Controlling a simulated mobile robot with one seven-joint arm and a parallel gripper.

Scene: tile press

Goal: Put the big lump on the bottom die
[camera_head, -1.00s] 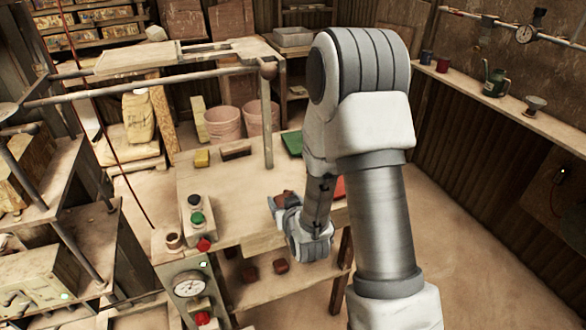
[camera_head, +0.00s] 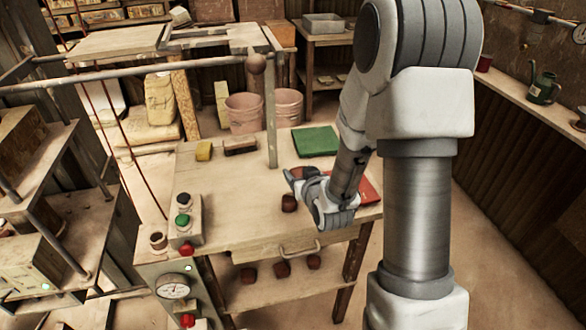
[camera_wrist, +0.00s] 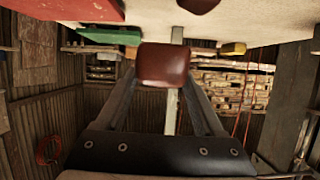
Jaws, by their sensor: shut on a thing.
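My gripper (camera_wrist: 163,72) is shut on a reddish-brown lump (camera_wrist: 163,64), which shows between the fingertips in the wrist view. In the head view my gripper (camera_head: 297,174) is over the worktable, and the held lump is mostly hidden by the fingers. A second dark red lump (camera_head: 289,203) lies on the tabletop near its front edge, just below my gripper; it also shows at the top edge of the wrist view (camera_wrist: 198,4). I cannot tell by size which lump is bigger. I cannot make out the bottom die clearly.
The worktable (camera_head: 235,190) bears a green tray (camera_head: 316,141), a red tray (camera_head: 368,190), a yellow block (camera_head: 204,151) and a dark brush-like block (camera_head: 240,146). A post (camera_head: 271,120) rises at its back. A button box (camera_head: 187,222) stands front left. Several lumps lie on the lower shelf (camera_head: 265,292).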

